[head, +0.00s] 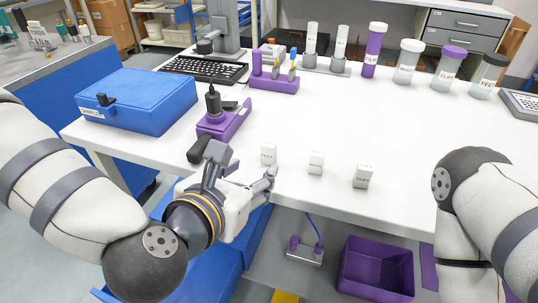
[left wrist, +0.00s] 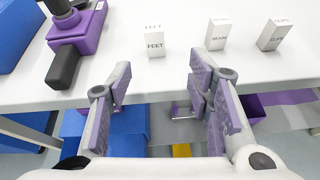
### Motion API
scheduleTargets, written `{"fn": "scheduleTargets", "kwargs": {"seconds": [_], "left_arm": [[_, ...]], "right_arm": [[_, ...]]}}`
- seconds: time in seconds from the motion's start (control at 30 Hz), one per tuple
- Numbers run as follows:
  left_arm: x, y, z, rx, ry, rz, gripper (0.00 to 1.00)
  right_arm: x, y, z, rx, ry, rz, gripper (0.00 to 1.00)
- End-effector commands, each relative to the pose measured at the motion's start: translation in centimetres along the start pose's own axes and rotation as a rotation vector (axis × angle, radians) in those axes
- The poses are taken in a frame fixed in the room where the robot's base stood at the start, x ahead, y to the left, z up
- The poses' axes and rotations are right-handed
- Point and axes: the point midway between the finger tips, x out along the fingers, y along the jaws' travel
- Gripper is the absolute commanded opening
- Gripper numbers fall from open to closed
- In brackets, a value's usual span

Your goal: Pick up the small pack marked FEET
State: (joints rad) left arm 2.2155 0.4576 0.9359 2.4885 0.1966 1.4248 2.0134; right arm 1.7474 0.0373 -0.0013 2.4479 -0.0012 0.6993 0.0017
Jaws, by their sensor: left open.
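The small white pack marked FEET (left wrist: 155,44) stands upright near the table's front edge in the left wrist view. In the head view it is the leftmost (head: 268,153) of three small white packs. My left gripper (head: 246,172) is open and empty at the table's front edge, just short of the pack. In the left wrist view its two fingers (left wrist: 160,78) are spread, with the FEET pack ahead of the gap between them, apart from both. My right arm shows at the right of the head view, but its gripper is out of sight.
Two other white packs, the middle one (head: 316,162) and the right one (head: 362,176), stand to the right. A purple fixture (head: 228,120) with a black handle is to the left, beside a blue case (head: 138,100). A purple bin (head: 376,267) sits below the tabletop.

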Motion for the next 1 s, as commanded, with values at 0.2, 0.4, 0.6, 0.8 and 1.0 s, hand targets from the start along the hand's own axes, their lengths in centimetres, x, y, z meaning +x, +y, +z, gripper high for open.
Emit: {"fn": "scheduleTargets", "kwargs": {"seconds": [0.2,0.4,0.6,0.8,1.0], "left_arm": [[3.6,0.5,1.4,-0.081,-0.031,0.018,0.47],[6.7,0.5,1.6,-0.076,-0.031,0.015,0.47],[10.1,0.9,2.8,-0.073,-0.033,0.016,0.47],[12.0,0.9,2.6,-0.075,-0.03,0.014,0.47],[11.9,0.9,2.7,-0.075,-0.03,0.014,0.35]], "right_arm": [[0.8,0.0,0.4,-0.001,-0.02,0.001,0.4],[1.1,0.0,0.5,-0.001,-0.028,0.001,0.4],[1.0,0.0,0.5,-0.001,-0.026,0.001,0.4],[1.3,0.0,0.6,-0.001,-0.033,0.002,0.4],[1.3,0.0,0.6,-0.001,-0.032,0.002,0.4]]}}
